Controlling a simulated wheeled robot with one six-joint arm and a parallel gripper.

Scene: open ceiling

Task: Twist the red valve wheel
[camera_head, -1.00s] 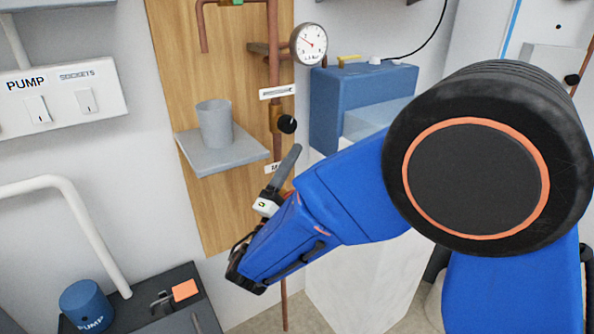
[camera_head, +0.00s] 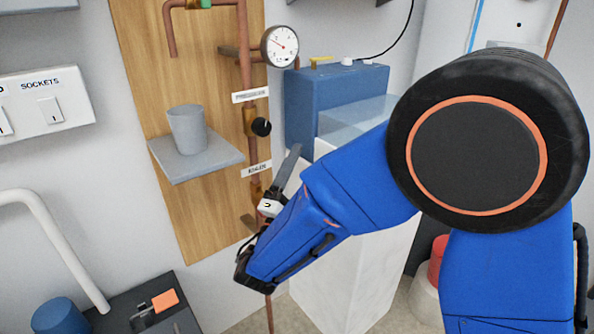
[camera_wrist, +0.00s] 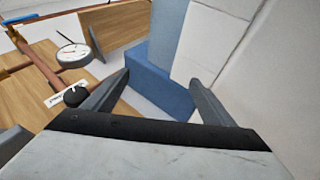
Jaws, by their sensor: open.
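I cannot make out the red valve wheel in either current view. The copper pipe (camera_head: 246,60) on the wooden board (camera_head: 190,215) carries a black round knob (camera_head: 261,127), which also shows in the wrist view (camera_wrist: 75,96). My gripper (camera_head: 286,168) is beside the lower pipe, below and right of this knob, and hides part of the pipe. In the wrist view my gripper (camera_wrist: 158,78) has its two fingers apart with nothing between them. The knob and its label lie left of the fingers there.
A round gauge (camera_head: 280,46) sits above the knob. A blue box (camera_head: 300,108) stands on a white pedestal (camera_head: 335,265) to the right. A shelf (camera_head: 190,165) holds a grey cup (camera_head: 187,130). A red-topped object (camera_head: 437,262) stands partly behind my arm.

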